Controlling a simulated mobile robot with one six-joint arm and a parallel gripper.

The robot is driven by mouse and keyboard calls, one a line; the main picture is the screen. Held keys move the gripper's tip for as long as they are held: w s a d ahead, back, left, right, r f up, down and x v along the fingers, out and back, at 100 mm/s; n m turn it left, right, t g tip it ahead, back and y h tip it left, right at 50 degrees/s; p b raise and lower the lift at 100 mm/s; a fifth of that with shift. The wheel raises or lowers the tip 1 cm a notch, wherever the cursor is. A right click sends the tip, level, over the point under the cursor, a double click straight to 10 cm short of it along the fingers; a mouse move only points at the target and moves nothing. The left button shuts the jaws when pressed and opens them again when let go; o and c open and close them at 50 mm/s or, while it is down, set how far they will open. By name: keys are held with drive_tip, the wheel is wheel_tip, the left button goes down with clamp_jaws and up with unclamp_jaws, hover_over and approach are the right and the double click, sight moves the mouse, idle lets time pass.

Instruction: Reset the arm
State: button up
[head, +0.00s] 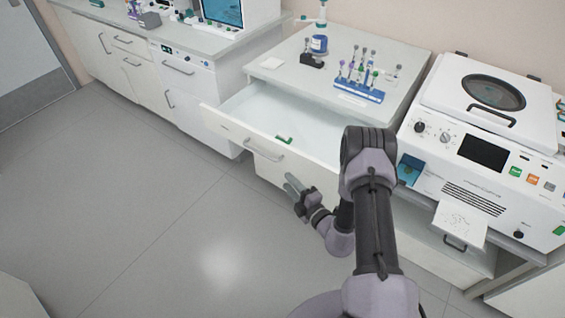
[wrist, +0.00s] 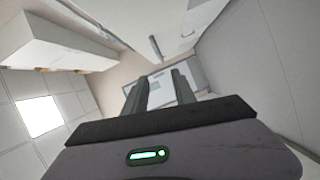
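My arm (head: 376,225) rises in the front of the head view, its elbow high and its forearm bent down to the left. My gripper (head: 292,184) hangs in front of the pulled-out drawer (head: 228,124), left of the arm. It looks apart from the drawer front, though the exact gap is hard to judge. In the wrist view my gripper (wrist: 160,88) has its two dark fingers apart with nothing between them. That view faces the room's walls and ceiling at a tilt.
A small green item (head: 284,139) lies in the open drawer. A blue tube rack (head: 358,88) and a blue-labelled bottle (head: 319,44) stand on the counter above. A white centrifuge-like machine (head: 480,150) is close on the right. The floor (head: 130,220) to the left is clear.

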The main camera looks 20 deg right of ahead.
drive_tip(key=s+a+r+n+g+y, duration=0.1)
drive_tip(key=a+r+n+g+y, duration=0.35)
drive_tip(key=a+r+n, duration=0.45)
drive_tip(key=s+a+r+n+g+y, duration=0.25)
drive_tip(key=a+r+n+y, duration=0.35)
drive_tip(key=r, duration=0.5)
drive_tip(key=s+a+r+n+g+b, duration=0.1)
drive_tip(key=s+a+r+n+g, duration=0.35)
drive_tip(key=n, duration=0.45)
drive_tip(key=s+d+r+n+g+h, duration=0.15)
drive_tip(key=s+n+h, duration=0.25)
drive_tip(key=s+n, duration=0.45)
drive_tip(key=s+d+r+n+g+h, duration=0.1)
drive_tip(key=s+r+n+g+h, duration=0.2)
drive_tip(key=s+n, duration=0.55)
drive_tip(key=s+d+r+n+t+h+b, duration=0.1)
drive_tip(key=s+d+r+n+t+h, duration=0.2)
drive_tip(key=d+n+t+h, duration=0.2)
drive_tip(key=d+n+h, duration=0.1)
drive_tip(key=d+n, duration=0.1)
drive_tip(key=d, duration=0.1)
drive_tip(key=shift+s+n, duration=0.3)
drive_tip(key=shift+s, duration=0.1)
